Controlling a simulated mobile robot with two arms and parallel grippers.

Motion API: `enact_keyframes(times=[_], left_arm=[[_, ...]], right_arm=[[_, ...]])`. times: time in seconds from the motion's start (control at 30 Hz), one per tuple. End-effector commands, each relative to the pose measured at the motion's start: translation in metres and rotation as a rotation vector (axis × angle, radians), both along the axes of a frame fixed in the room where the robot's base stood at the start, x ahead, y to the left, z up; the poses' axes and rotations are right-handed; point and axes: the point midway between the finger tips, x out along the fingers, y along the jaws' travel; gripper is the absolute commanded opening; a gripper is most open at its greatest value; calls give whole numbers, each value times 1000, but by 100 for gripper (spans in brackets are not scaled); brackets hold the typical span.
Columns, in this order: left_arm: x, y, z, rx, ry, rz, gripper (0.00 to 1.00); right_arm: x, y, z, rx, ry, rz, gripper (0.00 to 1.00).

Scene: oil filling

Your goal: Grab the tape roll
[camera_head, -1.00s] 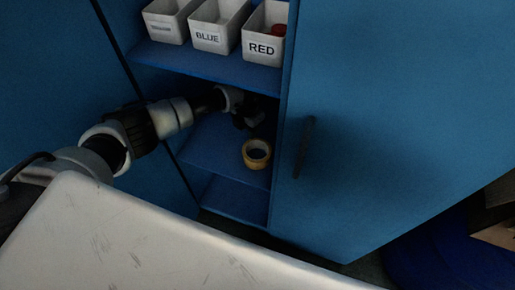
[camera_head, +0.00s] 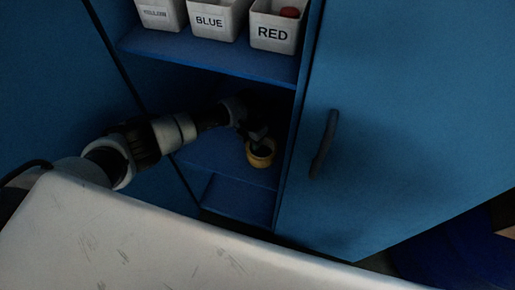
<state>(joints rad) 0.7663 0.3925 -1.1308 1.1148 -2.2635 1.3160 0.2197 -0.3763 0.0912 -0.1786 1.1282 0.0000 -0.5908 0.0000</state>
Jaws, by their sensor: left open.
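The yellow-tan tape roll (camera_head: 261,158) lies on the middle shelf of the blue cabinet, close to the shelf's right side. My left gripper (camera_head: 259,139) reaches in from the left and is right at the roll's upper part, covering some of its rim. It is open. The shade hides its fingertips, so I cannot tell whether they touch the roll. My right gripper is not in view.
White bins labelled BLUE (camera_head: 211,20) and RED (camera_head: 274,28), and a third bin (camera_head: 160,14), stand on the upper shelf (camera_head: 200,53) above my arm. The cabinet door (camera_head: 400,110) with a dark handle (camera_head: 324,144) is just right of the opening. A scratched white surface (camera_head: 150,240) fills the foreground.

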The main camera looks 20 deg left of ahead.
Motion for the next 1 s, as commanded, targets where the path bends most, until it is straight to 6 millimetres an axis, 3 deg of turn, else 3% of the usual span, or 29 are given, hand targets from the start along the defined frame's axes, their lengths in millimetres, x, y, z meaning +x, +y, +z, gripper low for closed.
enact_keyframes(times=[0.37,0.63,1.0], left_arm=[[-2,-2,-4,0,0,0,40],[-2,-2,-4,0,1,0,0],[-1,-2,-2,0,0,0,0]], right_arm=[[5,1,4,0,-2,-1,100],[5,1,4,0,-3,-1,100],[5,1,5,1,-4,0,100]])
